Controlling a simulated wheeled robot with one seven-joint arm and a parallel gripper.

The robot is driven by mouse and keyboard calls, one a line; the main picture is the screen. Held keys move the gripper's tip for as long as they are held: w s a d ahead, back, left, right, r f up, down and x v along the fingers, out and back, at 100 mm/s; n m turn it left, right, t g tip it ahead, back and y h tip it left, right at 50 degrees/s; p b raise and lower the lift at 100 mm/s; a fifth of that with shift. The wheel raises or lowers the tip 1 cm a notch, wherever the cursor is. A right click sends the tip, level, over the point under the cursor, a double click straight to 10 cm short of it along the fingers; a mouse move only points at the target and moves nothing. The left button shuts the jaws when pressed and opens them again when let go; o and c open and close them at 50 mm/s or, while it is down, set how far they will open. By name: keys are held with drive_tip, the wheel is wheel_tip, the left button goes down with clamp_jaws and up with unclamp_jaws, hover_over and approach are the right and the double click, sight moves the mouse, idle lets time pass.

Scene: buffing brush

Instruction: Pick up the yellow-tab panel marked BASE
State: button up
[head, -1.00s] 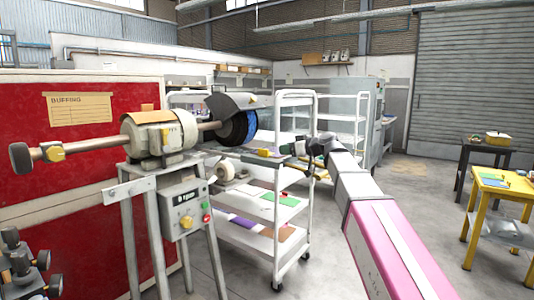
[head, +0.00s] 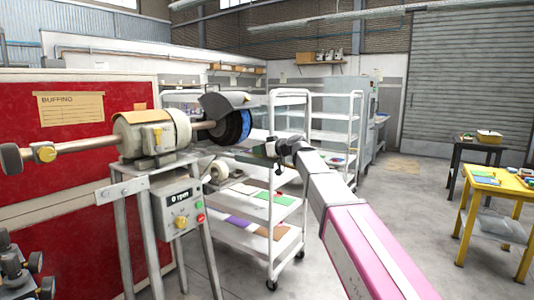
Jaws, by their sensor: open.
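My gripper (head: 275,157) is at the top tray of the white wheeled cart (head: 262,258), seen from behind and small. Its jaws are open. A small greenish panel (head: 259,152) lies on the top tray just left of the gripper and is partly covered by it. I cannot make out a yellow tab or the word BASE on any panel. On the cart's lower shelves lie a green panel (head: 284,199), a purple panel (head: 240,222) and a brown panel (head: 274,231).
A buffing machine (head: 158,132) with a dark wheel (head: 232,125) stands left of the cart, close to the top tray. A yellow table (head: 510,190) with coloured panels and a dark table (head: 482,148) stand at the right. The floor between is clear.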

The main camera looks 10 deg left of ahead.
clamp_jaws()
idle(0.3)
